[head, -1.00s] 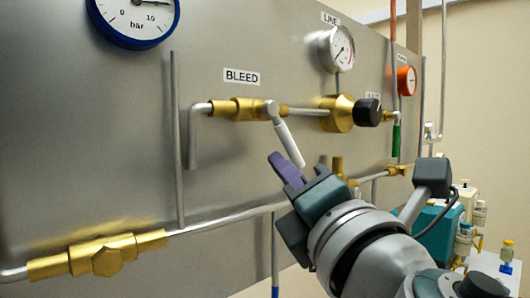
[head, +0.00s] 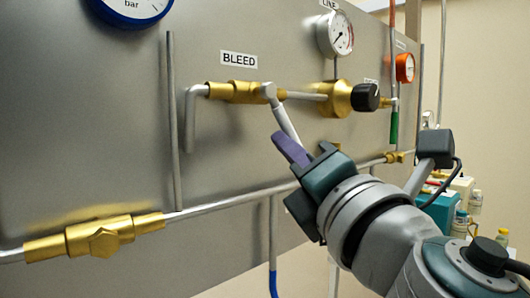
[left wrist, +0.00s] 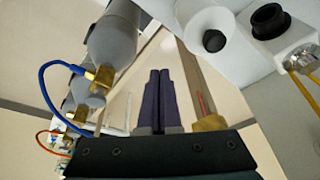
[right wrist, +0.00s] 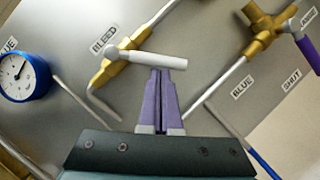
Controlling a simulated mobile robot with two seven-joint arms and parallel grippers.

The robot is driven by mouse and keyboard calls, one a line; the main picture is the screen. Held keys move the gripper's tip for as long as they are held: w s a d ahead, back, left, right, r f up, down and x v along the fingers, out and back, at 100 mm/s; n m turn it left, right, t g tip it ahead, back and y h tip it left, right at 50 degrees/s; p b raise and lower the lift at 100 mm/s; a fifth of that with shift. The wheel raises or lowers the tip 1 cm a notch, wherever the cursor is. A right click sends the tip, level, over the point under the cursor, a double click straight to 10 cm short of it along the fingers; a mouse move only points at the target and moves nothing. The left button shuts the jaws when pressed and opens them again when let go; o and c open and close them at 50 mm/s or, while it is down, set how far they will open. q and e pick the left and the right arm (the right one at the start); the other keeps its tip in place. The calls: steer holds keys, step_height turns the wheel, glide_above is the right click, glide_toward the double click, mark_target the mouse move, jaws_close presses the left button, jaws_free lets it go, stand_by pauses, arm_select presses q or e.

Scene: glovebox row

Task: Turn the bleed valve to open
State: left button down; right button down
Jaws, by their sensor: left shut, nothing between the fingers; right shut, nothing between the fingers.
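The bleed valve (head: 236,91) is a brass body under the BLEED label on the grey panel. Its pale lever (head: 284,121) slants down and right in the head view. In the right wrist view the lever (right wrist: 150,60) lies across the picture just beyond the fingertips. My right gripper (head: 276,137) is shut and empty, its purple fingertips (right wrist: 160,71) close beside the lever; I cannot tell whether they touch. My left gripper (left wrist: 159,72) is shut and empty, seen only in the left wrist view, away from the valve.
A brass regulator with a black knob (head: 366,97) sits right of the valve, and a green handle (head: 394,127) beyond it. A pipe (head: 230,215) with a brass fitting (head: 100,237) runs below. Grey cylinders (left wrist: 113,37) with a blue hose are near my left gripper.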

steer(key=shift+w+d+n+b, duration=0.1)
steer(key=shift+d+n+b, duration=0.05)
steer(key=shift+n+b, duration=0.2)
steer(key=w+d+r+n+y+b, duration=0.1)
steer(key=n+y+b, duration=0.1)
steer(key=n, duration=0.2)
steer(key=d+r+n+y+b, duration=0.1)
steer(key=n+y+b, duration=0.1)
steer(key=n, duration=0.2)
steer(key=w+d+r+n+g+y+b, duration=0.1)
steer(key=n+y+b, duration=0.1)
steer(key=n+b, duration=0.1)
steer(key=shift+w+d+r+n+y, duration=0.3)
steer(key=shift+n+y, duration=0.1)
steer(key=shift+n, duration=0.05)
stand_by(0.3)
steer(key=b+v, duration=0.3)
steer(key=v, duration=0.7)
